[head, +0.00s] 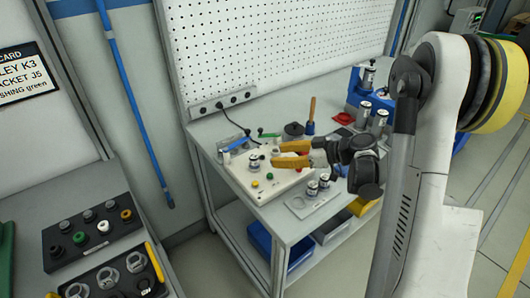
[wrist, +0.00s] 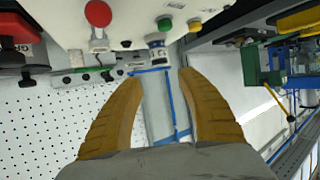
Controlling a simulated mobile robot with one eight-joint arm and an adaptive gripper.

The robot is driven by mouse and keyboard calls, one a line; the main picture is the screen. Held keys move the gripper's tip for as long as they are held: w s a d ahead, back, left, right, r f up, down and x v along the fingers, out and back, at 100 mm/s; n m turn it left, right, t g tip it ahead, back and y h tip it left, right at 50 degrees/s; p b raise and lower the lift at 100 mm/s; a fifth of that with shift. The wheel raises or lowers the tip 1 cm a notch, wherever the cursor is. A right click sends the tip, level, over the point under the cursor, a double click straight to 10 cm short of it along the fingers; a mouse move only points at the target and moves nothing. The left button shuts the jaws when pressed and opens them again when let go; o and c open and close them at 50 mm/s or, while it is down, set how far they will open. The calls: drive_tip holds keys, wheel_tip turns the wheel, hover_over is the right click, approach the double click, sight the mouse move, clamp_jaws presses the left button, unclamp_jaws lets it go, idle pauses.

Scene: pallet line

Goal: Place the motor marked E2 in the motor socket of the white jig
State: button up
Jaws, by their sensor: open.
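The white jig (head: 284,179) lies on the workbench with coloured buttons on top; part of it shows along the top of the wrist view (wrist: 130,14). A silver and dark motor-like cylinder (head: 254,161) stands upright on the jig; a similar one shows in the wrist view (wrist: 157,45). Two more motors (head: 312,188) stand on a light grey plate (head: 300,206) in front of the jig. No E2 mark is legible. My gripper (head: 274,155) is open and empty above the jig; its orange fingers are apart in the wrist view (wrist: 160,77). The motor socket cannot be made out.
Several motors (head: 380,118) stand near a blue fixture (head: 356,92) at the bench's back right. A wooden-handled tool (head: 311,112) stands behind my gripper. A pegboard (head: 270,45) rises behind.

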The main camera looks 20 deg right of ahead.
drive_tip(key=s+a+r+m+g+h, duration=0.3)
drive_tip(key=s+a+r+m+h, duration=0.3)
drive_tip(key=s, duration=0.4)
drive_tip(key=s+r+m+t+h, duration=0.1)
drive_tip(key=s+r+m+h, duration=0.2)
drive_tip(key=s, duration=1.1)
drive_tip(key=shift+a+r+m+h, duration=0.15)
drive_tip(key=shift+a+m+h, duration=0.2)
drive_tip(key=shift+h, duration=0.25)
drive_tip(key=shift+w, duration=0.1)
